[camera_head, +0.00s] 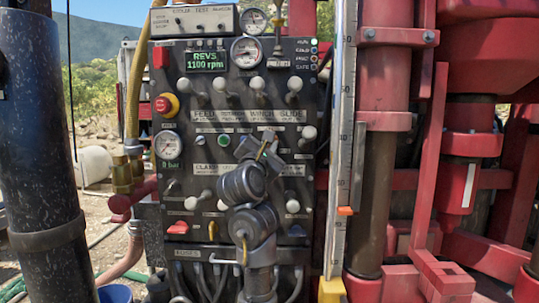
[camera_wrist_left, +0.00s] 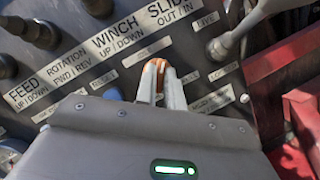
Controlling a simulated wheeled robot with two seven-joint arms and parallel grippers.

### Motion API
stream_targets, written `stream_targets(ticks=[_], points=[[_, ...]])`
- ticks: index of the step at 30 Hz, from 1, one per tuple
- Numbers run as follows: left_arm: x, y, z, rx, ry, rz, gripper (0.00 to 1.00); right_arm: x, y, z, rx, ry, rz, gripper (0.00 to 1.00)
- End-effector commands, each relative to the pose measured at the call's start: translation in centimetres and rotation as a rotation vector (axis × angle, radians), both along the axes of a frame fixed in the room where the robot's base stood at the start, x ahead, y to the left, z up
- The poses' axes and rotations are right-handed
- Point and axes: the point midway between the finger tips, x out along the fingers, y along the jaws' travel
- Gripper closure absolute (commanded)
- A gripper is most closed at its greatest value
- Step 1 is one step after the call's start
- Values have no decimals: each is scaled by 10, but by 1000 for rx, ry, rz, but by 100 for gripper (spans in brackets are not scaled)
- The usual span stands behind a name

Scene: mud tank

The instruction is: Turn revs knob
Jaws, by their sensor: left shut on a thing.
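The black control panel (camera_head: 235,100) faces me in the head view. Its green display (camera_head: 208,61) reads REVS 1100 rpm. My left gripper (camera_head: 265,147) reaches up from below to the panel's middle, under the row of WINCH and SLIDE labels. In the left wrist view, its fingers (camera_wrist_left: 161,75) with orange tips are close together against the panel face. They are shut on a small knob, which I take to be the revs knob; the fingers hide it, and I cannot read its own label. My right gripper is in neither view.
Several grey-knobbed levers stick out around my gripper; one lever (camera_wrist_left: 222,47) is close at its right in the left wrist view. A red emergency button (camera_head: 163,105) and gauges sit on the panel's left. Hoses hang below; red drill-rig steelwork (camera_head: 400,175) stands at right.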

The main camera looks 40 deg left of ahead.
Motion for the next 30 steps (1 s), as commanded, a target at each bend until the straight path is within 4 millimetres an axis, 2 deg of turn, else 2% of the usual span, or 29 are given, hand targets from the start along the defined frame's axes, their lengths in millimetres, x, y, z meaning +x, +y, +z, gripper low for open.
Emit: stream_targets(ticks=[6, 21, 22, 26, 30], points=[[0, 0, -2, 46, 37, 0, 100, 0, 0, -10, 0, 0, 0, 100], [1, 0, -1, 57, 47, -2, 100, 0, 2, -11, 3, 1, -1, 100], [1, 0, -1, 57, 47, -2, 86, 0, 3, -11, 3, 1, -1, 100], [0, 0, 0, 57, 47, -2, 69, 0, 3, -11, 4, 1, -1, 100], [0, 0, 0, 57, 46, -1, 68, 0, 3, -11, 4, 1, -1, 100]])
